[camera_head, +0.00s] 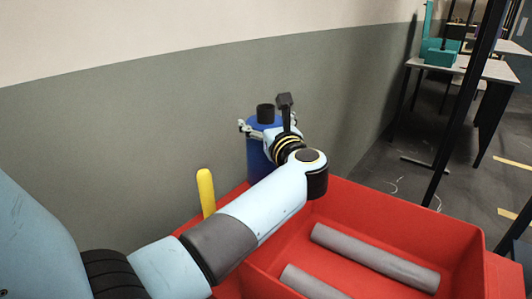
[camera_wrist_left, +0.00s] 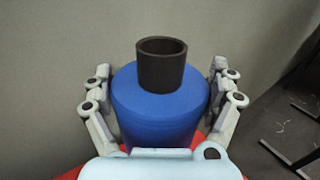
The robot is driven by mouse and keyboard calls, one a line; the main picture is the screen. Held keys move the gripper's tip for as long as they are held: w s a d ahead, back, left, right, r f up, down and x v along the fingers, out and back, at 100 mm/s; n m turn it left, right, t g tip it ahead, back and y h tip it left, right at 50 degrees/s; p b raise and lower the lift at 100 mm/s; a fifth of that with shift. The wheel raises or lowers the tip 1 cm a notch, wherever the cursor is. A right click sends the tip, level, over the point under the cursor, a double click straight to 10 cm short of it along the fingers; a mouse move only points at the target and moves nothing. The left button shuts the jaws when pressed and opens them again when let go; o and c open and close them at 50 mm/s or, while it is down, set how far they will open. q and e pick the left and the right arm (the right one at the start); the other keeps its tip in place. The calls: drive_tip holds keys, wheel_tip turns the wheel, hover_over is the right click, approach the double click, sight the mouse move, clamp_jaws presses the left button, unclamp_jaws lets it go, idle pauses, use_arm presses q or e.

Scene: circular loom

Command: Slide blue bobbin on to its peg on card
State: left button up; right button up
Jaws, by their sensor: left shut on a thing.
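The blue bobbin (camera_head: 258,158) stands upright at the far end of my left arm, with a dark tube rising from its top. My left gripper (camera_head: 265,126) is shut around the bobbin's upper part. In the left wrist view the bobbin (camera_wrist_left: 158,108) fills the middle, with a finger of the left gripper (camera_wrist_left: 160,110) on each side of it. The bobbin's lower end is hidden in both views. A yellow peg (camera_head: 206,192) stands upright to the left of the bobbin, bare at its top. I cannot make out a card. My right gripper is not in view.
A red bin (camera_head: 362,204) with grey rollers (camera_head: 375,258) inside lies below and right of my arm. A grey and cream wall (camera_head: 120,130) runs close behind the bobbin. Tables (camera_head: 470,67) and a dark post (camera_head: 466,105) stand at the right, with open floor between.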

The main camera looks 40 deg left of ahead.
use_arm(q)
drive_tip(key=shift+r, duration=0.6)
drive_tip(key=shift+r+p, duration=0.15)
drive_tip(key=shift+p, duration=0.2)
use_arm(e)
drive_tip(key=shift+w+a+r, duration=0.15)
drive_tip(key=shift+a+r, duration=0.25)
use_arm(q)
drive_tip(key=shift+r, duration=0.1)
drive_tip(key=shift+r+p, duration=0.4)
wheel_tip(320, 180, up, 17)
drive_tip(key=p, duration=1.2)
drive_tip(key=shift+r+p, duration=0.15)
drive_tip(key=shift+p, duration=0.2)
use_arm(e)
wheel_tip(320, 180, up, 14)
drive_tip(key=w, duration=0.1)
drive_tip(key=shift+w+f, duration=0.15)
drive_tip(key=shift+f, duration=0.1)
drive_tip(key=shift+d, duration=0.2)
